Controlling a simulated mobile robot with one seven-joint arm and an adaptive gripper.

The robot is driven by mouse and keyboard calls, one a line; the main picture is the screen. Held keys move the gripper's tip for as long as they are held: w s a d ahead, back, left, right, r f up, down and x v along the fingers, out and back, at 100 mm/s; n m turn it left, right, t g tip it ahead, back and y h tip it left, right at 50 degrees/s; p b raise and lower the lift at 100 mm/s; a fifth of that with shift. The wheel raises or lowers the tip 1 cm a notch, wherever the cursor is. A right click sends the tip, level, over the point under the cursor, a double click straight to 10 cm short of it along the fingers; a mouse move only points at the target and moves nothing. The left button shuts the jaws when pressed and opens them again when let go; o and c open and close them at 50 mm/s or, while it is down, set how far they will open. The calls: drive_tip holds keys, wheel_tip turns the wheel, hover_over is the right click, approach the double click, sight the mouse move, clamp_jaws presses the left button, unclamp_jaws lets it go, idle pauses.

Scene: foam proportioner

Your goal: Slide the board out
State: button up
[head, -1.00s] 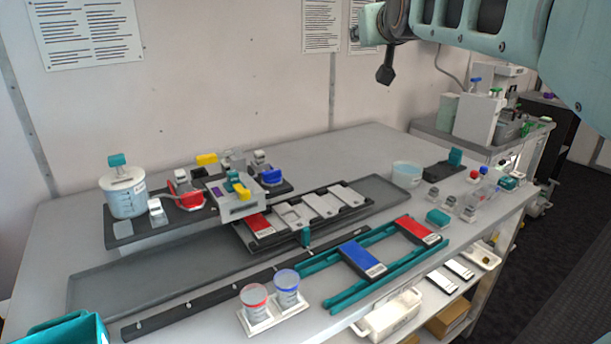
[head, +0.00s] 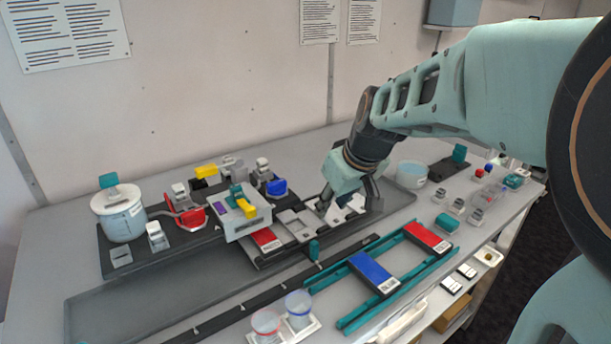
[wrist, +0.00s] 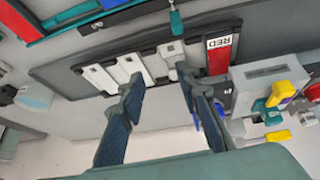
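The dark board (head: 262,256) lies on a long grey tray (head: 110,310), its left end beside or under a grey block (head: 246,222) with teal and yellow knobs. It carries a red plate marked RED (head: 266,240) and several light grey or white plates; it also shows in the wrist view (wrist: 84,70). An upright teal tab (head: 314,250) stands at its front edge. My gripper (head: 348,206) is over the board's right part, fingers pointing down. In the wrist view, the fingers (wrist: 157,82) are apart with nothing between them. Contact with the plates cannot be told.
Teal rails (head: 347,322) holding a blue block (head: 374,272) and a red block (head: 427,237) lie in front. A black strip (head: 228,318) runs between. Two cups stand at the front edge. A white jar (head: 118,215) and several coloured clips crowd the left.

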sight(316, 243)
drive_tip(key=shift+n+g, duration=0.3)
drive_tip(key=shift+g, duration=0.5)
drive_tip(key=a+f, duration=0.1)
drive_tip(key=f, duration=0.3)
drive_tip(key=a+f, duration=0.1)
drive_tip(key=f, duration=0.3)
drive_tip(key=a+f, duration=0.1)
drive_tip(key=f, duration=0.3)
drive_tip(key=shift+w+a+f, duration=0.1)
drive_tip(key=shift+a+f, duration=0.2)
drive_tip(key=shift+a, duration=0.05)
clamp_jaws()
